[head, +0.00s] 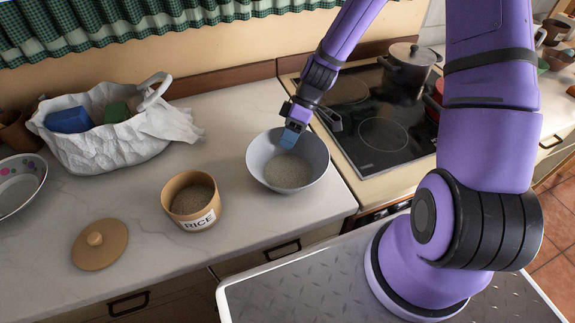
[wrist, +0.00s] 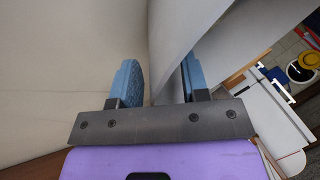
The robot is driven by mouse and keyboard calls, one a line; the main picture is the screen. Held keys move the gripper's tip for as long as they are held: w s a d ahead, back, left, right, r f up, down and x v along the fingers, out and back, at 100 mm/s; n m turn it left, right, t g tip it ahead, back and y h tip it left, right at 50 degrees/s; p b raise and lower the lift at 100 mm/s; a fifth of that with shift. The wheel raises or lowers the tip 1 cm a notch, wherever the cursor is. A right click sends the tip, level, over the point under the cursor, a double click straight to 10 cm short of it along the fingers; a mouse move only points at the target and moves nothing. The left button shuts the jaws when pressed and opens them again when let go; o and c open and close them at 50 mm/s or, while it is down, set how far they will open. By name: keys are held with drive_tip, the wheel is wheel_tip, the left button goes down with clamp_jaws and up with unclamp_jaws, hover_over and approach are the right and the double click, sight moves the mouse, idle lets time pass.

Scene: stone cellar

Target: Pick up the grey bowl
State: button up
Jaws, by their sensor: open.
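The grey bowl (head: 261,154) stands upright on the counter beside the stove, with a layer of pale grain in its bottom. My gripper (head: 292,138) reaches down from the back at the bowl's far rim.
A rice canister (head: 191,205) stands open left of the bowl, its wooden lid (head: 99,245) lying nearby. The stove (head: 375,150) carries pots at right.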

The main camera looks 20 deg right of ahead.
clamp_jaws()
drive_tip(key=shift+r, duration=0.1)
drive_tip(key=shift+r, duration=0.25)
wheel_tip(320, 180, up, 3)
drive_tip(key=shift+d+r, duration=0.1)
drive_tip(key=shift+d, duration=0.05)
drive_tip(key=s+d, duration=0.2)
drive_tip(key=d, duration=0.5)
drive_tip(key=s+d+r, duration=0.1)
drive_tip(key=s+d, duration=0.1)
drive_tip(key=d, duration=0.6)
drive_tip(key=shift+s, duration=0.3)
